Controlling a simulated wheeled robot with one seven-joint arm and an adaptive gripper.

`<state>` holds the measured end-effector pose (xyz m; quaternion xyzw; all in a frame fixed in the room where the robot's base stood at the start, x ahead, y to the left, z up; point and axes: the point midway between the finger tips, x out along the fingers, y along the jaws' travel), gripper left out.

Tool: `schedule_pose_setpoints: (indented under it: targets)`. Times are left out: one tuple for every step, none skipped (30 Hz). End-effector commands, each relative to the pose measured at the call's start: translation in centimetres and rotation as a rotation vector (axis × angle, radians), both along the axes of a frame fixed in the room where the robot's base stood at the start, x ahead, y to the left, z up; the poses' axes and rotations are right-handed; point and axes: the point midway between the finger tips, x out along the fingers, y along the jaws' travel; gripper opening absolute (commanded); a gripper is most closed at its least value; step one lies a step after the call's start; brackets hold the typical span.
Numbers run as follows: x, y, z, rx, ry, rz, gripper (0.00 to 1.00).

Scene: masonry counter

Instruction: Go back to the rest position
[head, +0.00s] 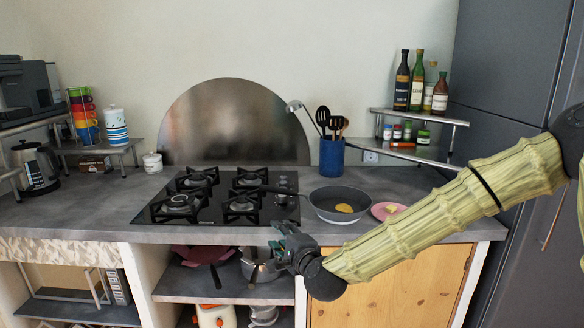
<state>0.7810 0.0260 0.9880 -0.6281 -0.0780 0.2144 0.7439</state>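My gripper (277,246) hangs in front of the counter's front edge, near the middle of the head view, at the end of my arm reaching in from the right. It points left and is a little below the counter top. The fingers are small and dark against the shelf, so I cannot tell whether they are open or shut. No held object can be made out.
The counter (345,236) lies just behind my gripper. A frying pan (325,206) holding something yellow and a pink plate (377,212) stand near its edge. The gas hob (222,212) is left. Below is an open shelf with pots (262,268).

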Motion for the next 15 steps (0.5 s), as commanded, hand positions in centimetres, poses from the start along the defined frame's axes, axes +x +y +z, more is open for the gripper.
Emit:
schedule_pose_setpoints:
  targets:
    - [-0.3,0.0,-1.0,-0.019,0.012,0.006,0.39]
    - [-0.5,0.0,-1.6,-0.031,0.017,0.010,0.39]
    - [-0.8,0.0,-2.3,-0.048,0.024,0.015,0.39]
    - [-1.0,0.0,-2.9,-0.060,0.030,0.018,0.39]
    - [-1.2,-0.1,-3.5,-0.074,0.037,0.022,0.39]
    - [-1.5,-0.2,-4.5,-0.093,0.046,0.029,0.39]
    - [-1.8,-0.2,-5.2,-0.109,0.052,0.033,0.39]
    - [-2.0,-0.3,-5.8,-0.123,0.059,0.038,0.39]
    - [-2.5,-0.4,-6.9,-0.147,0.071,0.047,0.39]
    - [-2.8,-0.5,-7.7,-0.165,0.080,0.054,0.39]
    - [-3.2,-0.5,-8.5,-0.183,0.088,0.061,0.39]
    - [-3.8,-0.7,-9.9,-0.212,0.104,0.074,0.39]
    - [-4.3,-0.8,-10.9,-0.235,0.113,0.082,0.39]
    - [-4.8,-1.0,-12.0,-0.259,0.125,0.091,0.39]
    - [-5.7,-1.3,-13.6,-0.297,0.142,0.107,0.39]
